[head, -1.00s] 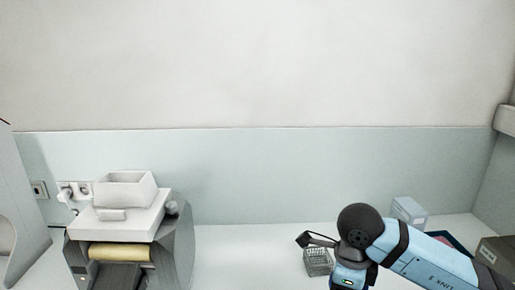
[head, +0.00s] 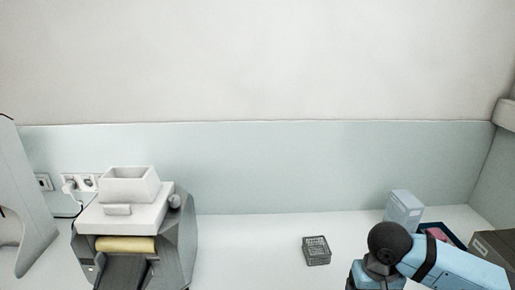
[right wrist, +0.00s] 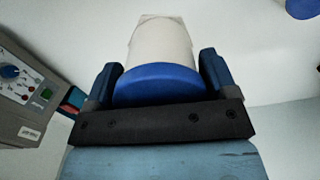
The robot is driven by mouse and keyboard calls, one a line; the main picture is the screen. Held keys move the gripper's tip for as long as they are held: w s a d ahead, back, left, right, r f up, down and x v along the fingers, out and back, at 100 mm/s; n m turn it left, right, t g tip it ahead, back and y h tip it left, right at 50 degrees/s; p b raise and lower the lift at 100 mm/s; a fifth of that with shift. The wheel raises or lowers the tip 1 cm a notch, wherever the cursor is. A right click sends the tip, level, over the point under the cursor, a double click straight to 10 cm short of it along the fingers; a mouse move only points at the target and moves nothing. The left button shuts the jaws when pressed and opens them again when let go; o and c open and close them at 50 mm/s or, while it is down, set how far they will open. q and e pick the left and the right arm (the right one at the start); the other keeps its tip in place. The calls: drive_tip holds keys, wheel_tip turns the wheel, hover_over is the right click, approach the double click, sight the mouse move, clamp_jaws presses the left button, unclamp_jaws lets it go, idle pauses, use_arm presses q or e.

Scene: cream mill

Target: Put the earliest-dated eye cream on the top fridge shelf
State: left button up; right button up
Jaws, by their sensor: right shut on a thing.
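In the right wrist view my right gripper (right wrist: 163,82) is shut on a white container with a blue lid (right wrist: 160,45). The blue lid faces the camera, and the white body extends away between the two fingers. No date can be read on it. In the head view my right arm comes in at the lower right; its gripper is out of the picture. My left gripper is not in view. No fridge shelf shows in either view.
A grey mill with a white hopper (head: 130,186) stands at the left of the white counter. A small wire basket (head: 316,251), a pale box (head: 403,210), a dark tray (head: 458,243) and a brown box (head: 492,247) are at the right. A control panel (right wrist: 22,85) shows in the wrist view.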

drive_tip(key=shift+d+n, duration=0.15)
drive_tip(key=shift+n, duration=0.25)
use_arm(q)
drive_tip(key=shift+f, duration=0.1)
use_arm(e)
drive_tip(key=shift+f, duration=0.1)
idle(0.3)
